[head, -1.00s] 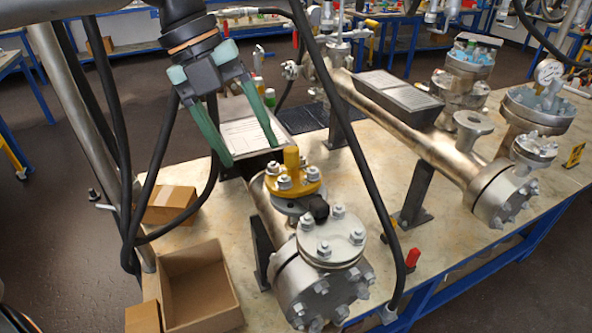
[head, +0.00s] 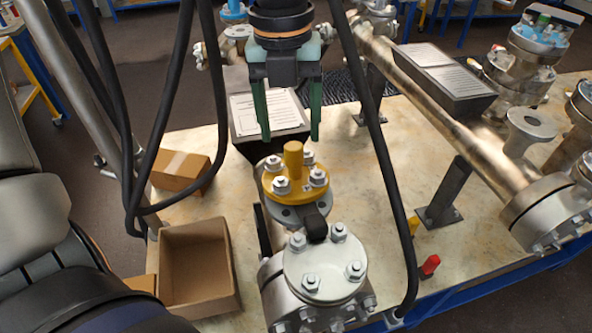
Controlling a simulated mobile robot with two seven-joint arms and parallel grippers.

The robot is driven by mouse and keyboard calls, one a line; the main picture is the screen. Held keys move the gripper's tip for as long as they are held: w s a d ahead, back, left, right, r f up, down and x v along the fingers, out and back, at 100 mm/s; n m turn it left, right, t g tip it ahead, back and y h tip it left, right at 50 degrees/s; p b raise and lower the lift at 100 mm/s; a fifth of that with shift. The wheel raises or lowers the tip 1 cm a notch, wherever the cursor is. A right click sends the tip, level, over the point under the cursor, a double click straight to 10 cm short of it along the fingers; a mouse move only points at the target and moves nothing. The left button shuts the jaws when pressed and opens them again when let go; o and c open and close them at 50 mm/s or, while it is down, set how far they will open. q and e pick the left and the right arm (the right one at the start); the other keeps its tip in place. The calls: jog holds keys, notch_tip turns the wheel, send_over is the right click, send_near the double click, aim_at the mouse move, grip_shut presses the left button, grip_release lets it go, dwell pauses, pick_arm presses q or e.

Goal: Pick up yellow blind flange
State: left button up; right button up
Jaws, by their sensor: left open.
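The yellow blind flange (head: 296,190) sits bolted-looking on a small grey flange of the front vessel. It has an upright yellow stub handle in its middle and several silver bolts with nuts around it. My left gripper (head: 291,138) hangs just above and behind it in the picture, fingers pointing down. Its two green fingers are spread apart with nothing between them. The fingertips appear close to the top of the yellow handle but not around it; the exact gap is hard to judge. My right gripper does not show.
An open cardboard box (head: 197,268) and a closed carton (head: 181,171) stand left of the front vessel (head: 325,268). A black hose (head: 385,170) hangs to the right. A long silver vessel (head: 450,110) lies further right. A sign plate (head: 268,114) stands behind the gripper.

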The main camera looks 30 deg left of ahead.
aim_at(294, 146)
pick_arm(q)
jog(key=shift+w+d+f+p, duration=0.1)
jog(key=shift+w+f+p, duration=0.1)
jog(key=shift+f, duration=0.75)
jog(key=shift+w+a+f+p, duration=0.1)
jog(key=shift+f+p, duration=0.15)
jog(key=shift+f, duration=0.7)
jog(key=shift+w+d+f+p, duration=0.1)
jog(key=shift+f+p, duration=0.1)
jog(key=shift+f, duration=0.75)
grip_shut()
jog(key=shift+w+r, duration=0.1)
jog(key=shift+r, duration=0.05)
